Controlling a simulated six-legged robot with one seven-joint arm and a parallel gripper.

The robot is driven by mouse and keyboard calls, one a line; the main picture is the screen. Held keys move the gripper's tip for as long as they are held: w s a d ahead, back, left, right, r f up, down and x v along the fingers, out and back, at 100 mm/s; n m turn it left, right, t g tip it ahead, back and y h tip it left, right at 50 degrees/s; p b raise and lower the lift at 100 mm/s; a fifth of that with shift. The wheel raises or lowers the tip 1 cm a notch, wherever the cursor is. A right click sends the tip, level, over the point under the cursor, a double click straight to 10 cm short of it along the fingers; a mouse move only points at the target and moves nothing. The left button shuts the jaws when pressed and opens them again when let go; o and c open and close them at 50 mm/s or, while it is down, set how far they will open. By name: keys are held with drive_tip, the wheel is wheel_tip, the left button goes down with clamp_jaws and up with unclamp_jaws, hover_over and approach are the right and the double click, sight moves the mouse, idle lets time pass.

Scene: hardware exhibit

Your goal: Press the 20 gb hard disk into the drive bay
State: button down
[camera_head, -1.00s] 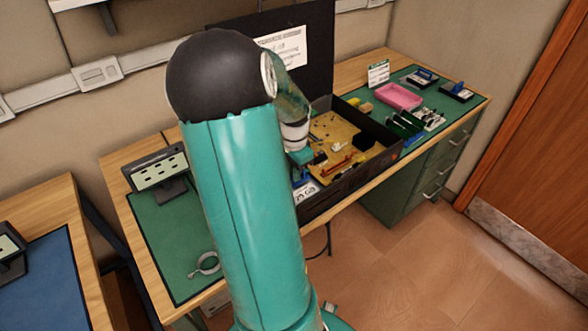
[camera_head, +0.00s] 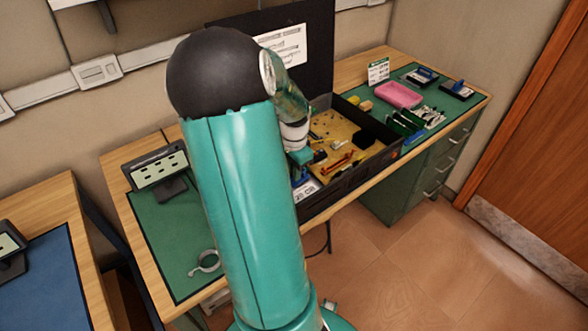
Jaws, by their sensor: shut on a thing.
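An open black computer case (camera_head: 345,185) with a tan board inside stands on the bench. My gripper (camera_head: 299,168) is at the case's left end, pointing down and partly hidden behind my teal arm. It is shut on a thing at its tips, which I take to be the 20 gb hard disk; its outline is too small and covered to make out. A white label (camera_head: 306,189) with "20 GB"-like lettering shows just below the gripper. The drive bay is mostly hidden by my arm, so I cannot tell how far the disk sits in it.
The case's raised lid (camera_head: 315,60) stands behind. A small display (camera_head: 158,170) and a wrist strap (camera_head: 205,262) are at left.

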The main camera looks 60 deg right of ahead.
drive_tip(key=shift+f, duration=0.9)
idle(1.5)
drive_tip(key=c, duration=1.4)
unclamp_jaws()
drive_tip(key=shift+o, duration=0.2)
drive_tip(key=o, duration=0.3)
drive_tip(key=shift+r, duration=0.65)
drive_tip(key=shift+r, duration=2.95)
